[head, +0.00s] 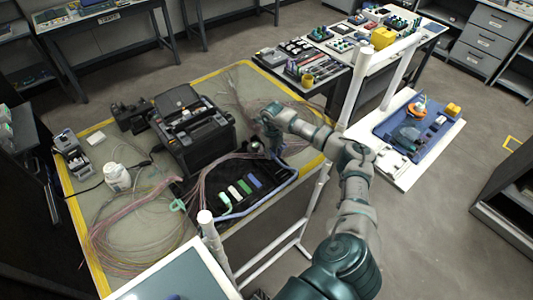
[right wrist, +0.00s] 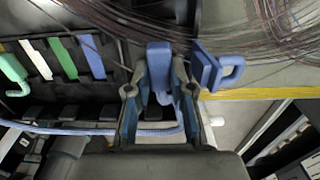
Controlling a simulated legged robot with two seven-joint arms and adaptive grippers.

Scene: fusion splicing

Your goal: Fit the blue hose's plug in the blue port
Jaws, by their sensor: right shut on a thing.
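My right gripper (head: 272,145) is over the far right part of the black tray. In the right wrist view its two fingers (right wrist: 158,95) are closed around a blue plug (right wrist: 160,62), which sticks out beyond the fingertips. The blue hose (right wrist: 100,130) runs behind the fingers toward the left; in the head view it follows the tray's right and front edge (head: 262,205). The blue port (right wrist: 92,56) is the rightmost of a row of coloured strips, apart from the plug and to its left; it also shows in the head view (head: 254,181). My left gripper is out of view.
Beside the blue port are a green strip (right wrist: 64,58), a white strip (right wrist: 38,60) and a green piece with a hose (right wrist: 12,72). A blue looped bracket (right wrist: 215,68) is just right of the plug. A black splicing machine (head: 195,135) and thin fibres (head: 120,225) crowd the table.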

